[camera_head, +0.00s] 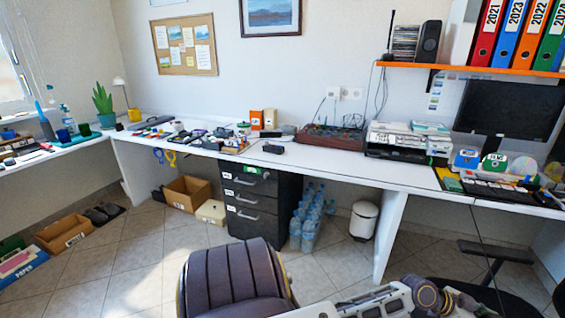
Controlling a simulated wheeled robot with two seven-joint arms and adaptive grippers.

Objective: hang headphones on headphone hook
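No headphone hook can be made out clearly. A rounded purple-grey part with a tan ring (428,296) shows at the bottom right; it may be an ear cup of the headphones, but I cannot tell. A white and grey mechanical part (372,302), apparently of my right arm, lies directly left of it at the bottom edge. Fingertips cannot be made out there, so its grip is unclear. A large ribbed purple-grey padded form (235,278) with a tan edge rises at the bottom centre, cut off by the frame. My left gripper is not in view.
A long white desk (300,155) runs along the wall, crowded with small items. An orange shelf (470,69) holds binders and a speaker (429,40) at upper right. Dark drawers (247,200), bottles (308,222) and a white bin (364,220) stand below.

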